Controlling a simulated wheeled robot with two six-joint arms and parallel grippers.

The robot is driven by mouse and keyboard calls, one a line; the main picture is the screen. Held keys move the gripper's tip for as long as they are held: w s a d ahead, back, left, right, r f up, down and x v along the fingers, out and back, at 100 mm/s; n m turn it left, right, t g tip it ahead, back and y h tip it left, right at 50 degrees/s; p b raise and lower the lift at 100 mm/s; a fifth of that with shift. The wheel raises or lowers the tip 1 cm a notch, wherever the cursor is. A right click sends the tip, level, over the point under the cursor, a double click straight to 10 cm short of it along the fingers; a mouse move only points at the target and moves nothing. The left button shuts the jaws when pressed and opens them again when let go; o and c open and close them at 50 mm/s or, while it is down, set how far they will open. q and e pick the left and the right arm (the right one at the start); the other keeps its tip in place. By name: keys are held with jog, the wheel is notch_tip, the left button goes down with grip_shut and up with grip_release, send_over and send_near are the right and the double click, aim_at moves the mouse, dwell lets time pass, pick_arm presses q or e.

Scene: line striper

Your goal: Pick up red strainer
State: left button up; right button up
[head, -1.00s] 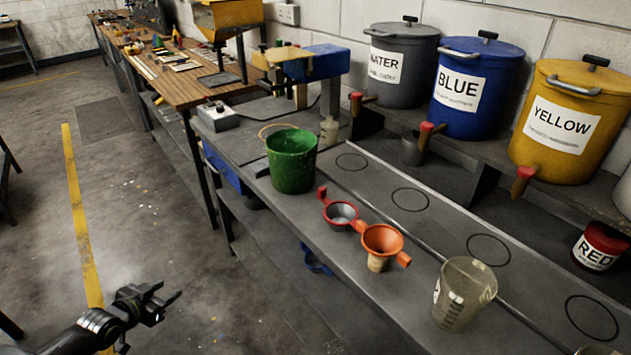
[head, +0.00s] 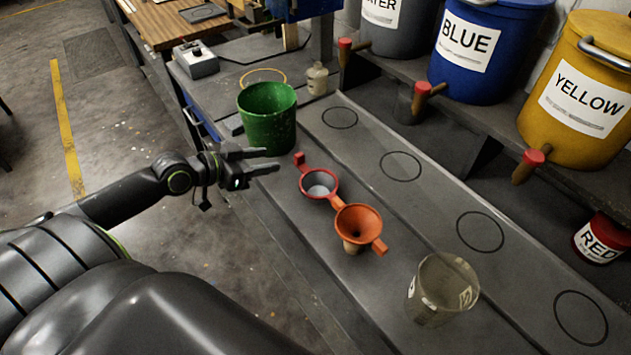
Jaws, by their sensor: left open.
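The red strainer (head: 319,185) lies on the grey bench, a round red rim with a pale mesh and a red handle tab at its upper left. Its lower edge is close to an orange funnel (head: 359,224). My left gripper (head: 262,161) comes in from the left, its two fingers apart and empty. In the picture it is to the left of the strainer and just below the green bucket; I see a gap between fingertips and strainer. My right gripper does not show.
The green bucket (head: 268,118) stands just behind the left gripper. A clear measuring cup (head: 441,289) stands at the front right. Blue (head: 487,48) and yellow (head: 578,88) drums line the raised shelf. The bench strip with drawn circles is clear.

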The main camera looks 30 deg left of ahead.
aim_at(295, 157)
pick_arm(q)
jog(key=x, duration=0.3)
jog(key=shift+w, duration=0.2)
jog(key=x, duration=0.3)
jog(key=shift+p, duration=0.4)
jog(key=shift+w+d+f, duration=0.15)
jog(key=shift+w+f, duration=0.1)
jog(key=shift+w, duration=0.05)
jog(key=shift+w+d+f+p, duration=0.15)
jog(key=shift+w+d+p, duration=0.1)
jog(key=shift+w+p, duration=0.1)
jog(key=p+x, duration=0.1)
jog(key=x, duration=0.2)
jog(key=shift+d+f, duration=0.1)
jog(key=shift+f, duration=0.05)
jog(key=shift+w+d+f, duration=0.15)
jog(key=shift+w+f, duration=0.2)
jog(key=shift+w, duration=0.05)
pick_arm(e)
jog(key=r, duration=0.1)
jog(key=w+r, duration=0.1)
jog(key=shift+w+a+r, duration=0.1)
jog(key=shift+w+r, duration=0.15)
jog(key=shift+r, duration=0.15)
pick_arm(q)
jog(key=shift+c, duration=0.4)
grip_shut()
